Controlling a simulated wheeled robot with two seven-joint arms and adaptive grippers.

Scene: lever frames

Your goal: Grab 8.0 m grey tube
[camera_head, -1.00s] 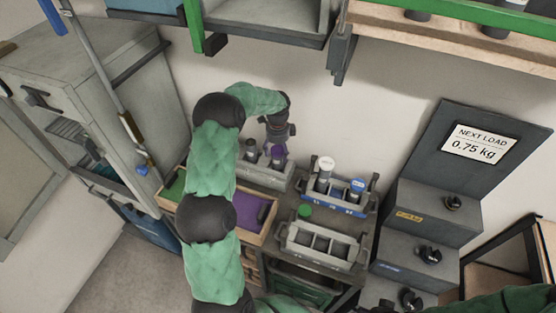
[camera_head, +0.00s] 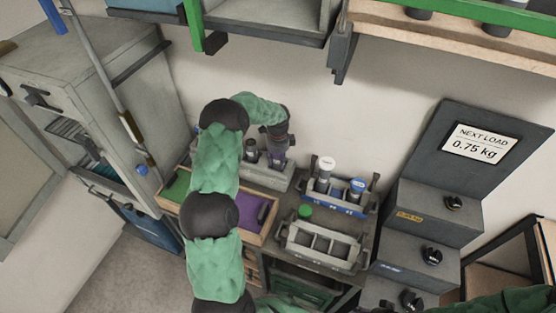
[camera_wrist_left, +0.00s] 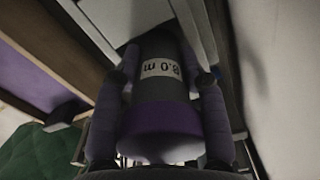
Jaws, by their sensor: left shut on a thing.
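The 8.0 m grey tube (camera_wrist_left: 160,85) shows in the left wrist view, with a white label reading "8.0 m" and a purple end towards the camera. My left gripper (camera_wrist_left: 160,112) has one finger along each side of it and is shut on it. In the head view my left gripper (camera_head: 277,158) points down at the right part of a grey holder (camera_head: 262,179) near the wall. The gripper mostly hides the tube there. I cannot tell whether the tube still sits in the holder. My right gripper is not in view.
Another dark tube (camera_head: 250,152) stands close to the left of the gripper. A wooden tray (camera_head: 262,233) with green and purple sections lies in front.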

